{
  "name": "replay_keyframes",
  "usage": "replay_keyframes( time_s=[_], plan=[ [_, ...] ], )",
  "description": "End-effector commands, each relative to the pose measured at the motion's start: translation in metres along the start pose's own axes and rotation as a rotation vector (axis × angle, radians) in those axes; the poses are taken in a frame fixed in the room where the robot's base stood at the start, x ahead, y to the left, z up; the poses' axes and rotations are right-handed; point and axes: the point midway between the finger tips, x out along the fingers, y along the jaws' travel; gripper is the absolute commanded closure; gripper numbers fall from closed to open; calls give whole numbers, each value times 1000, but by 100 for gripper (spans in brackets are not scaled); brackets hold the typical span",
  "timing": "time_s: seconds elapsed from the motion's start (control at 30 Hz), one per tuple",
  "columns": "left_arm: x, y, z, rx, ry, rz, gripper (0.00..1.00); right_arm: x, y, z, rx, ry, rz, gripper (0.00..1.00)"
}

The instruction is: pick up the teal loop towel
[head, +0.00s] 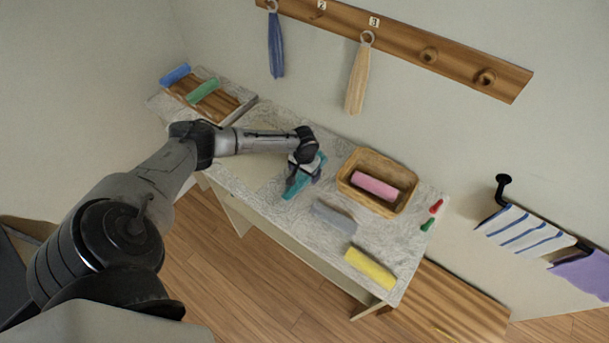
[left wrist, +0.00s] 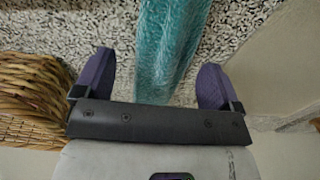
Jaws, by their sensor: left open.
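The teal loop towel (head: 298,184) lies on the speckled table top (head: 270,118), partly hidden under my left gripper (head: 304,172) in the head view. In the left wrist view the towel (left wrist: 168,50) runs up from between the two purple fingers of my left gripper (left wrist: 157,85). The fingers stand apart on either side of it, with a gap to the towel on both sides. The towel's loop cannot be made out. My right gripper is not in view.
A wicker basket (head: 408,205) holding a pink rolled towel (head: 375,186) stands close to the right of my gripper. A grey towel (head: 334,217) and a yellow towel (head: 370,268) lie in front. A blue towel (head: 276,45) and a beige towel (head: 358,80) hang from the wall rail.

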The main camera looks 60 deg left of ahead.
Motion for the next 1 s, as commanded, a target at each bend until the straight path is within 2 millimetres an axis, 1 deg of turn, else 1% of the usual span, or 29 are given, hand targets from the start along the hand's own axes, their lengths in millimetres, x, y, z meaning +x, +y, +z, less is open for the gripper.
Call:
replay_keyframes(
  time_s=[0.03,0.1,0.2,0.47,1.0],
  plan=[
    [6,0,0,-1,-1,1,11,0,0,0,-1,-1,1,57],
    [12,0,0,0,-1,0,11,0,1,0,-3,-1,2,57],
    [17,0,0,0,1,1,11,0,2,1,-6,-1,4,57],
    [18,0,0,0,1,0,11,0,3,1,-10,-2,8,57],
    [18,0,0,0,0,0,62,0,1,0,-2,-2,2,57]
  ],
)
